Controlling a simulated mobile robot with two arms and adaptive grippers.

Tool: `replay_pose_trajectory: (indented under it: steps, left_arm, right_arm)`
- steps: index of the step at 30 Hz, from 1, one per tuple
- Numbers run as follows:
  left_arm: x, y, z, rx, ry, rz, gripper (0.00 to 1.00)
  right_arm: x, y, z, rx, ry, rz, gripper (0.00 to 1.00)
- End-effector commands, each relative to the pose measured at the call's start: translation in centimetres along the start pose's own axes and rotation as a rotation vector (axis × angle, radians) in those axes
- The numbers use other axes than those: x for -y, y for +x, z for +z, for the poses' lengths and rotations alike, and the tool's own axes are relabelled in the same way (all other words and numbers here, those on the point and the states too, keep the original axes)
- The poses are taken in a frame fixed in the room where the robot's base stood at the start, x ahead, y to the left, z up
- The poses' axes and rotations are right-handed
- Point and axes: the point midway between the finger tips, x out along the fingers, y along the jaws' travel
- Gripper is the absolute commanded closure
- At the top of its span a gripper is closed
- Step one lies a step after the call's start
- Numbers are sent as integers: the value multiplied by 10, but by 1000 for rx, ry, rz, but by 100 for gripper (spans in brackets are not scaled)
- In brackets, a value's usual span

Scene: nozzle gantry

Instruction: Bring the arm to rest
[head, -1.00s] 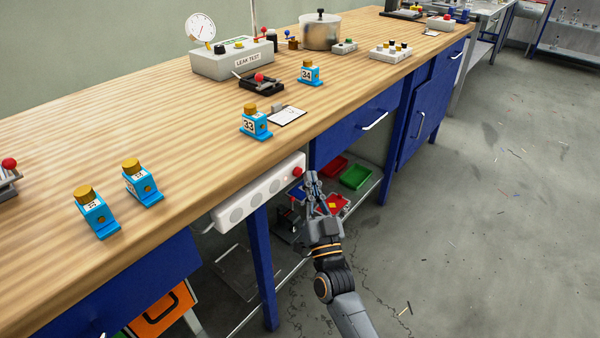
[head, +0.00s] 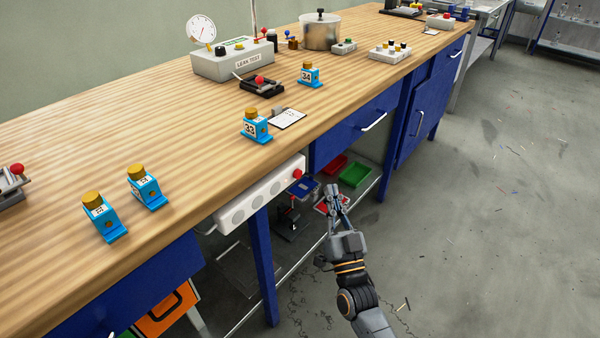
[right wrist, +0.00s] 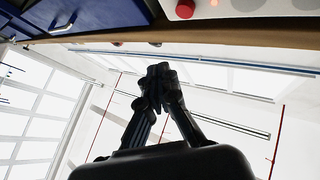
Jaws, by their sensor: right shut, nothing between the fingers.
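My right gripper (head: 335,192) is shut and empty. It is in free air in front of the bench, to the right of the white panel (head: 258,196) with a red button (head: 297,174) on the bench's front edge. In the right wrist view its closed fingers (right wrist: 160,75) point up the picture, with the red button (right wrist: 185,9) beyond them at the top. My left gripper is not in view.
The wooden bench (head: 130,130) carries several blue blocks with yellow knobs, such as one (head: 256,127) near the front edge. A leak tester (head: 233,60) and a pot (head: 320,32) stand behind. Trays, including a green one (head: 355,174), lie on the lower shelf. The floor (head: 480,200) at right is open.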

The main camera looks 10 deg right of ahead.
Motion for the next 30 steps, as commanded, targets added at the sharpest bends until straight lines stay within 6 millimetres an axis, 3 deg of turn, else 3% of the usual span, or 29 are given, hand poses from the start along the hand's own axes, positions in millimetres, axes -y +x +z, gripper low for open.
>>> replay_pose_trajectory:
  steps: [14, 18, 20, 23, 27, 30]
  left_arm:
    - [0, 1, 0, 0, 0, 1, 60]
    - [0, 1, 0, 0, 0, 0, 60]
    - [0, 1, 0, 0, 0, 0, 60]
    - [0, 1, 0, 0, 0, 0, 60]
    - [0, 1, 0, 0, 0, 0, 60]
    - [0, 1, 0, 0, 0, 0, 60]
  right_arm:
    - [0, -2, 3, 13, -1, -2, 100]
    - [1, -20, 36, 161, -19, -20, 100]
    - [2, -38, 63, 287, -35, -33, 100]
    - [0, -86, 115, 553, -70, -52, 100]
    - [-10, -176, 173, 937, -121, -57, 100]
    - [-21, -242, 196, 1178, -158, -48, 100]
